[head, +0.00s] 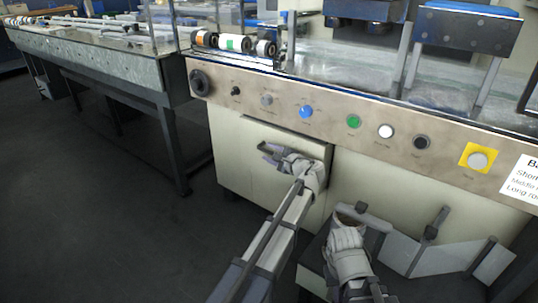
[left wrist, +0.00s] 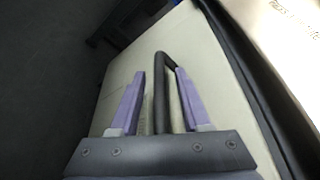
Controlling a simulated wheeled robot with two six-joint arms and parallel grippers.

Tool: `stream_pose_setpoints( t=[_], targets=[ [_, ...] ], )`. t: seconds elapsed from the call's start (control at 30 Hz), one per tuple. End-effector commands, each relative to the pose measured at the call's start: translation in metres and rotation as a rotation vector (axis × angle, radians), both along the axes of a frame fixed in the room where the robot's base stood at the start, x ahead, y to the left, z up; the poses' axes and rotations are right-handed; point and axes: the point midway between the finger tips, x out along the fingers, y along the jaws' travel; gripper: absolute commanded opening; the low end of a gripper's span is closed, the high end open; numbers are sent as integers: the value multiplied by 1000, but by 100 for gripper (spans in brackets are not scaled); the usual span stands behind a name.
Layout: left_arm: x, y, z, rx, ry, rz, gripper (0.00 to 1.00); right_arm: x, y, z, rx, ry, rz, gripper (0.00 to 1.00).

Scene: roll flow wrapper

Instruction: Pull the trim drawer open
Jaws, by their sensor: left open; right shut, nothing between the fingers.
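The trim drawer's cream front (head: 290,136) is set in the machine's cabinet below the button panel, and it fills much of the left wrist view (left wrist: 120,88). Its dark bar handle (left wrist: 160,98) stands between the two purple fingers of my left gripper (left wrist: 159,74). The fingers are open, one on each side of the bar, with a visible gap to it on the left. In the head view my left gripper (head: 274,154) is at the drawer front and largely hides the handle. My right gripper (head: 348,212) is shut and empty, low and to the right of the drawer.
A beige button panel (head: 325,116) runs above the drawer. Pale angled plates with dark clamps (head: 431,232) stand at lower right, close to my right gripper. A conveyor (head: 110,65) on dark legs is at left. The dark floor left of the cabinet is clear.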

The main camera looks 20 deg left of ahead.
Motion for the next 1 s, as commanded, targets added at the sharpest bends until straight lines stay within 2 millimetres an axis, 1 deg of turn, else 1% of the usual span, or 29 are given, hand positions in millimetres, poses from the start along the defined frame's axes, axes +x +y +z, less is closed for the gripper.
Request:
stream_pose_setpoints(
  t=[0.13,0.4,0.8,0.83,1.0],
  targets=[
    [5,6,-2,0,0,0,47,0,0,-2,0,0,0,0],
    [5,6,-2,-1,0,-1,47,0,0,-2,0,0,0,0],
    [5,6,-2,0,0,0,2,0,0,-2,0,0,0,0],
    [5,6,-2,-1,0,-1,0,0,0,-2,0,0,0,0],
    [5,6,-2,-1,1,0,0,0,0,-2,0,0,0,0]
  ],
)
